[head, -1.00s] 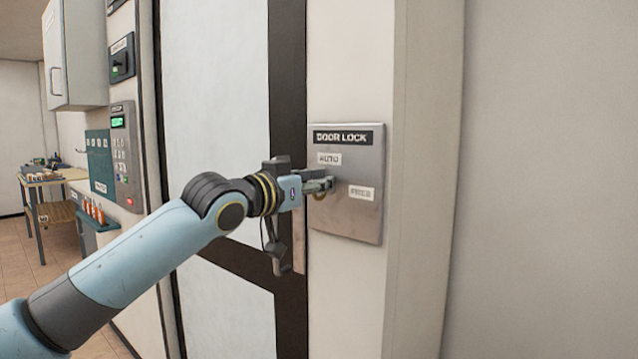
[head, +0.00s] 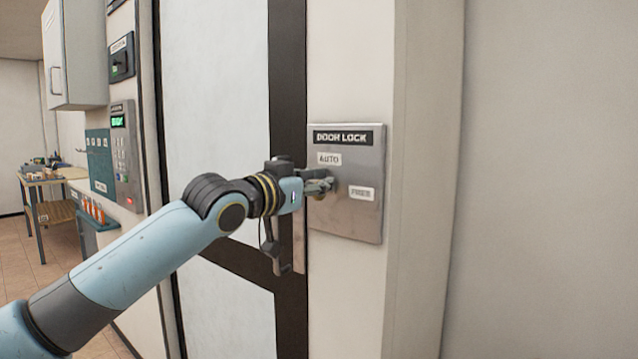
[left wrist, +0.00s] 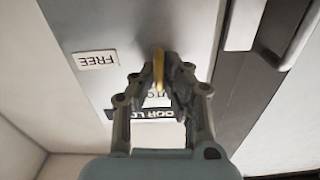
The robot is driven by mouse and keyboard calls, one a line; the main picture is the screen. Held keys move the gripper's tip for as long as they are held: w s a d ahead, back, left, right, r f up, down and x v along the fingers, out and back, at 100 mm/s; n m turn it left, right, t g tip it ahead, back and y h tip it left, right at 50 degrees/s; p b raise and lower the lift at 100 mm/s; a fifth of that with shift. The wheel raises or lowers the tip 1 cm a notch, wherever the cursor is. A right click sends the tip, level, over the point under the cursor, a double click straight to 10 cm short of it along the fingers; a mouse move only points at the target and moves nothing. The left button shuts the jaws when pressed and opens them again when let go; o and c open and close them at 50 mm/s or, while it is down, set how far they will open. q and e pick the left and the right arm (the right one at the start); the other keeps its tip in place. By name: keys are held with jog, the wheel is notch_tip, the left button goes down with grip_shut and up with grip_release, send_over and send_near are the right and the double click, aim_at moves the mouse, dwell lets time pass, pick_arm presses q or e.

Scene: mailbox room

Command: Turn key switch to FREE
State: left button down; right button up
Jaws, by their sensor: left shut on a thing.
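The steel DOOR LOCK plate (head: 358,222) is on the wall post, with an AUTO label (head: 329,159) above and a FREE label (head: 362,193) at right. My left gripper (head: 328,186) is at the plate, below AUTO and left of FREE. In the left wrist view, the fingertips (left wrist: 158,62) are closed on a thin yellow key (left wrist: 158,70). That view shows the plate upside down, with FREE (left wrist: 97,61) to the left of the key. The key's seat is hidden by the fingers, so I cannot tell exactly where it points. My right gripper is out of view.
A dark-framed door (head: 287,100) with pale panels stands left of the plate. A keypad panel (head: 125,150), a wall cabinet (head: 75,60) and a small table (head: 50,177) are farther left. The wall right of the post is bare.

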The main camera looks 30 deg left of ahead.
pick_arm(q)
jog(key=m, duration=0.4)
jog(key=d+f+m, duration=0.1)
jog(key=m, duration=0.3)
jog(key=m+b, duration=0.1)
jog(key=m, duration=0.4)
jog(key=shift+s+d+f, duration=0.1)
jog(key=shift+d+f, duration=0.05)
jog(key=shift+f, duration=0.05)
jog(key=shift+f+m+b, duration=0.15)
jog(key=shift+m+b, duration=0.05)
jog(key=shift+m, duration=0.65)
jog(key=shift+f+m+b, duration=0.15)
jog(key=shift+m+b, duration=0.05)
jog(key=shift+m, duration=0.65)
jog(key=shift+f+m, duration=0.1)
jog(key=shift+m, duration=0.2)
jog(key=c, duration=1.6)
grip_release()
jog(key=shift+o, duration=0.8)
jog(key=shift+d+r, duration=0.1)
jog(key=shift+r, duration=0.15)
